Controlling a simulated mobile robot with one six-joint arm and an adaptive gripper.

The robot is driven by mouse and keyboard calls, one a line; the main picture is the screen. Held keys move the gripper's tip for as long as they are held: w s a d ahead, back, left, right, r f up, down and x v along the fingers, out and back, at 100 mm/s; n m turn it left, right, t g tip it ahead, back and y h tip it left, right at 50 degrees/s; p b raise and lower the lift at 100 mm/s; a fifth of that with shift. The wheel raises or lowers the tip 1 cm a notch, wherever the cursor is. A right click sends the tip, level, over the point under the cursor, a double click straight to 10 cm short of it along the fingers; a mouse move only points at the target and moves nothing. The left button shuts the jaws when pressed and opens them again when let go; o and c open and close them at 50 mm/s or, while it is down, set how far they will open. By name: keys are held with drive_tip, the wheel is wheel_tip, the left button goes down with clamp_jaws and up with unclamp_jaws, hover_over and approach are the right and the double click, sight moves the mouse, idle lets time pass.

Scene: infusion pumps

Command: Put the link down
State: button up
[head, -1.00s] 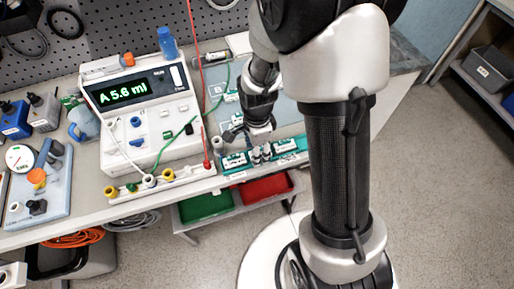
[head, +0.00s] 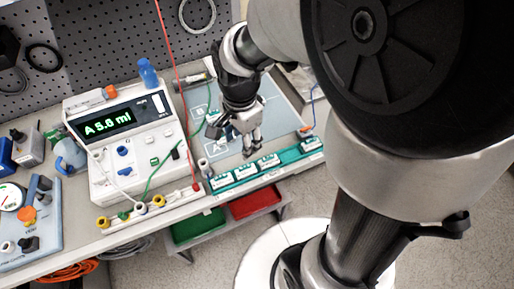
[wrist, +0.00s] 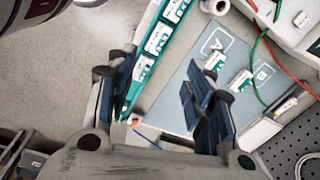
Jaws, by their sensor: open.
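My gripper (head: 251,147) is open and empty, above the mat beside the teal rack (head: 290,158) at the bench's front edge. In the wrist view its two blue fingers stand wide apart, with nothing in the gap (wrist: 161,103). Small white-and-teal links sit in a row in the rack: one at the left (head: 221,182), two in the middle (head: 247,171) (head: 270,160), and one at the right end (head: 310,144). In the wrist view, two more links (wrist: 215,62) (wrist: 242,81) lie on the grey-blue mat (wrist: 180,75), near its letters A and B. A finger hides part of the rack there.
A white pump (head: 125,140) reading "A 5.6 ml" stands left of the mat, with red and green cables. Green (head: 198,227) and red (head: 254,203) bins are below the bench edge. A pegboard (head: 100,40) rises behind. The mat's right part is clear.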

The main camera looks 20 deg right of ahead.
drive_tip(key=s+r+n+t, duration=0.3)
drive_tip(key=s+r+n, duration=0.9)
drive_tip(key=s+n, duration=0.1)
drive_tip(key=shift+s+n+t, duration=0.25)
drive_tip(key=shift+n+t, duration=0.15)
drive_tip(key=shift+n, duration=0.5)
drive_tip(key=shift+d+f, duration=0.1)
drive_tip(key=shift+d, duration=0.05)
